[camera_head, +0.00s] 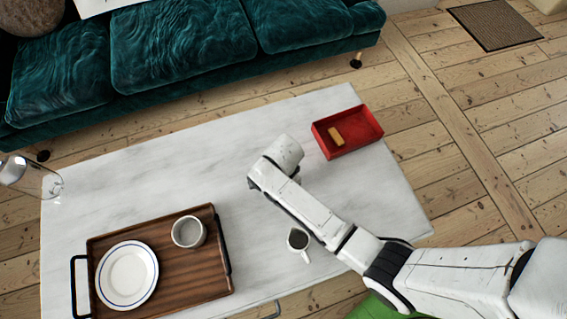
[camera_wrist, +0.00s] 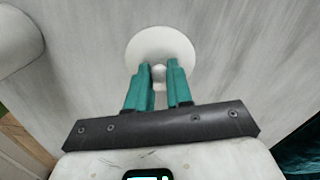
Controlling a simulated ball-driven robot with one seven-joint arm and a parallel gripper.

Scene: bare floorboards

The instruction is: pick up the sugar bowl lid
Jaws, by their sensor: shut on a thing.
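The sugar bowl lid (camera_wrist: 160,42) is a white round disc with a small knob (camera_wrist: 158,74), seen in the wrist view over the grey-white marble. My gripper (camera_wrist: 159,72) has teal fingers shut on the knob, one on each side. I cannot tell whether the lid touches the tabletop or hangs just above it. In the head view my arm hides the lid and fingers. An open white round vessel (camera_head: 187,231), perhaps the sugar bowl, stands on the wooden tray.
The wooden tray (camera_head: 180,279) also carries a white plate (camera_head: 127,275). A small white pitcher (camera_head: 298,241) stands close beside my forearm on the marble table (camera_head: 130,180). A red box (camera_head: 369,137) holds an orange-brown block (camera_head: 336,136). A glass (camera_head: 51,186) is at the left edge.

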